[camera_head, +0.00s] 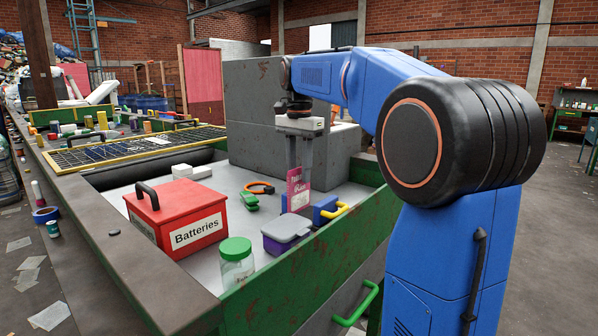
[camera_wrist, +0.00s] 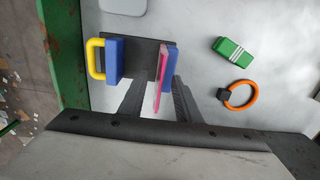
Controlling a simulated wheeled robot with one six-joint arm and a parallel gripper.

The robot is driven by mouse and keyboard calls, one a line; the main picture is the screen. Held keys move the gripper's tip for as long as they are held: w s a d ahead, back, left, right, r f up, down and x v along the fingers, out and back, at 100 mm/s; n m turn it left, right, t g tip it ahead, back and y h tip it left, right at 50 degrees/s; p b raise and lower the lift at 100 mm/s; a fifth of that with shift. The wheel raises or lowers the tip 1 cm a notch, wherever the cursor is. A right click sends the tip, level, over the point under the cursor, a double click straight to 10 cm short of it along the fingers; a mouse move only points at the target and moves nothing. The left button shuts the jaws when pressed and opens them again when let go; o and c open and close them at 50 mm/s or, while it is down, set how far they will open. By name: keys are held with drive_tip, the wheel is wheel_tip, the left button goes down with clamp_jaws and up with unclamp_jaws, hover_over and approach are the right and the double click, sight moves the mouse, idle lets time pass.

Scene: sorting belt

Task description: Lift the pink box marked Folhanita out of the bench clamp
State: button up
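The pink box marked Folhanita (camera_head: 298,190) stands upright; the wrist view shows it edge-on (camera_wrist: 161,78). It is between the blue jaws of the bench clamp (camera_wrist: 115,60), close to the right jaw, with a gap to the left jaw. The clamp has a yellow handle and also shows in the head view (camera_head: 325,209). My gripper (camera_wrist: 155,92) points down over the box, fingers spread on either side of it with visible gaps. It also shows in the head view (camera_head: 298,168). Whether either finger touches the box cannot be told; the box's lower end is hidden.
A red Batteries box (camera_head: 178,219), a green-lidded jar (camera_head: 237,262) and a grey-lidded purple container (camera_head: 286,233) stand nearby. A green block (camera_wrist: 233,52) and an orange ring (camera_wrist: 241,97) lie right of the clamp in the wrist view. A green bench wall (camera_head: 310,275) borders the front.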

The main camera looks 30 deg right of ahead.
drive_tip(key=shift+f, duration=0.2)
clamp_jaws()
drive_tip(key=shift+s+d+r, duration=0.15)
drive_tip(key=shift+s+d, duration=0.1)
drive_tip(key=shift+s, duration=0.4)
drive_tip(key=shift+s+d+r, duration=0.1)
drive_tip(key=shift+s+d, duration=0.15)
drive_tip(key=shift+s, duration=0.35)
wheel_tip(320, 180, up, 8)
drive_tip(key=shift+r, duration=0.25)
idle(1.4)
